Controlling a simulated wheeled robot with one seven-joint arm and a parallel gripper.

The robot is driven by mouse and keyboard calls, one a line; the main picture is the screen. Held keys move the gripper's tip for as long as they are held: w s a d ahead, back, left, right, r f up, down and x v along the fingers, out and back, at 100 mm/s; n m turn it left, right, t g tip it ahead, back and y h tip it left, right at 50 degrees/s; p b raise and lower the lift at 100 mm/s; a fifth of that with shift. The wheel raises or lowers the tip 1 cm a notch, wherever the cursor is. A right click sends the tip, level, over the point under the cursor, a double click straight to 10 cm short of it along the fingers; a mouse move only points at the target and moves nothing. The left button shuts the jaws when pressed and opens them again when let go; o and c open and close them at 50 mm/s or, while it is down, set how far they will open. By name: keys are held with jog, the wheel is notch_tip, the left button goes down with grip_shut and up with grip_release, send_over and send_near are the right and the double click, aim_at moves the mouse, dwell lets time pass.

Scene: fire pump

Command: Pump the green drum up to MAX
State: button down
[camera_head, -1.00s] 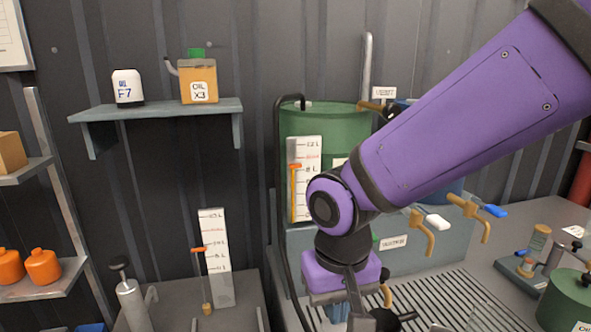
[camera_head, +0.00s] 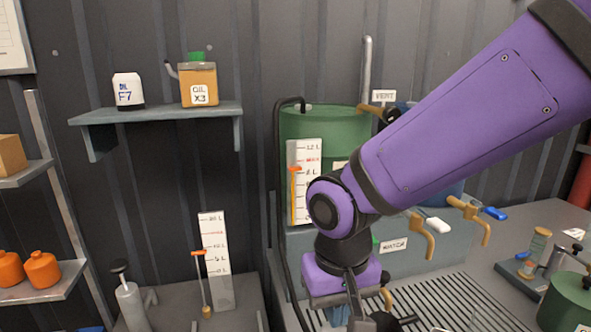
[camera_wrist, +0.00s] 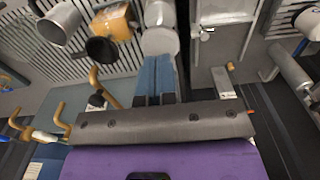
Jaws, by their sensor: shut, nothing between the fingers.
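The green drum (camera_head: 335,122) stands against the wall, its lower right hidden behind my arm. A white level scale (camera_head: 305,200) is on its front. The scale's orange pointer (camera_head: 294,170) stands a little below the red mark. My gripper (camera_wrist: 157,58) is shut and empty, pointing down. Its blue fingers are close together in the wrist view, and a pale grey cylinder (camera_wrist: 160,38) shows just beyond their tips. Whether they touch it I cannot tell. In the head view the fingertips are largely hidden. I cannot make out the pump lever with certainty.
Brass taps with a white lever (camera_head: 437,222) and a blue lever (camera_head: 496,213) stick out right of my wrist. A slatted grate (camera_head: 440,300) lies below. A second scale (camera_head: 217,262) stands on the left bench. Another green vessel (camera_head: 566,303) is at the right edge.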

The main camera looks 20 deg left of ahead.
jog(key=shift+f, duration=0.1)
jog(key=shift+f, duration=3.45)
jog(key=shift+r, duration=3.55)
jog(key=shift+f, duration=0.2)
